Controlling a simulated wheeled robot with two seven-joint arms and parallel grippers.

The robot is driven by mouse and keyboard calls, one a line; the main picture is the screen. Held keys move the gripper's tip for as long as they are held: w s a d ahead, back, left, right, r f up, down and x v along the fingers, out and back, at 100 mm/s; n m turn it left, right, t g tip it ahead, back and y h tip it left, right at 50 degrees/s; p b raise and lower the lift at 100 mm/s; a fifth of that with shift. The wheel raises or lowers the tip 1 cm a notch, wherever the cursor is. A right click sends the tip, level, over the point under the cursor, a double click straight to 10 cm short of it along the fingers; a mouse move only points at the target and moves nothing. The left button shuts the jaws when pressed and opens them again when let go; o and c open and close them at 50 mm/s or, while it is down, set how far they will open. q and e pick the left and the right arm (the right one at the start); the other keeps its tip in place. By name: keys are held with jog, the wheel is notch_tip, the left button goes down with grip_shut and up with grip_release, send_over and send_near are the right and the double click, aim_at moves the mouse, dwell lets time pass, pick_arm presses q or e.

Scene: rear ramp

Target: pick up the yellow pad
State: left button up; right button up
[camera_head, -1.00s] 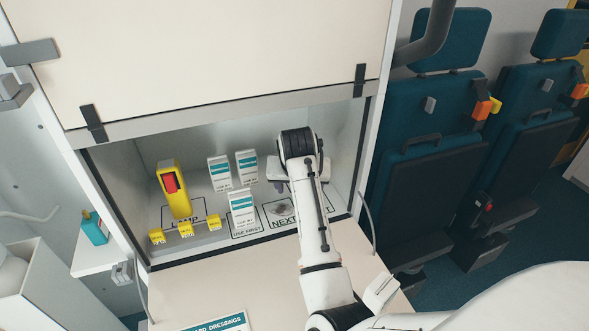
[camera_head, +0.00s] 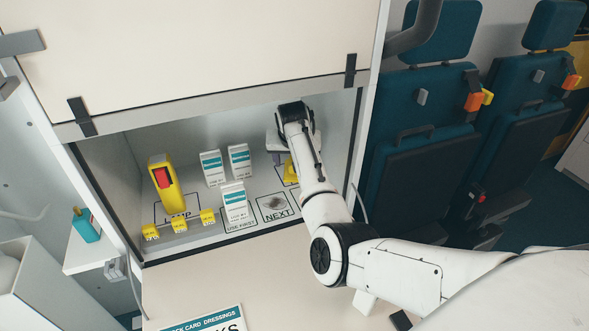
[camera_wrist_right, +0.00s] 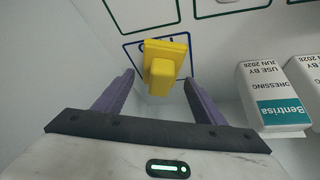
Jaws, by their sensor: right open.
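The yellow pad (camera_wrist_right: 166,66) shows in the right wrist view as a flat yellow plate with a raised block on it. It lies on the locker floor at a dark blue printed outline, just beyond and between my fingertips. In the head view the pad (camera_head: 290,171) is partly hidden by my right arm. My right gripper (camera_wrist_right: 159,82) is open, its two purple fingers apart on either side of the pad's near end, with nothing held. In the head view the right gripper (camera_head: 281,146) is inside the locker's right part, its fingers hidden. My left gripper is not in view.
White-and-teal dressing boxes (camera_head: 234,202) stand left of my right gripper. A yellow lamp (camera_head: 161,172) and small yellow tagged pieces (camera_head: 179,224) are farther left. The locker's raised door (camera_head: 215,55) hangs above, with its right side wall close. The NEXT square (camera_head: 276,208) holds no box.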

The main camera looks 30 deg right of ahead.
jog(key=shift+f, duration=0.1)
jog(key=c, duration=1.1)
jog(key=shift+r, duration=0.5)
notch_tip(320, 180, up, 2)
jog(key=shift+w+r, duration=0.1)
jog(key=shift+r, duration=0.05)
jog(key=s+a, duration=0.1)
jog(key=s, duration=0.4)
jog(key=s+a, duration=0.1)
jog(key=s, duration=0.5)
jog(key=s+a+p, duration=0.1)
jog(key=s+a, duration=0.1)
jog(key=s, duration=0.3)
jog(key=shift+s, duration=0.35)
jog(key=shift+s+r, duration=0.1)
jog(key=shift+s, duration=0.35)
jog(key=shift+s+a, duration=0.1)
jog(key=shift+s, duration=0.05)
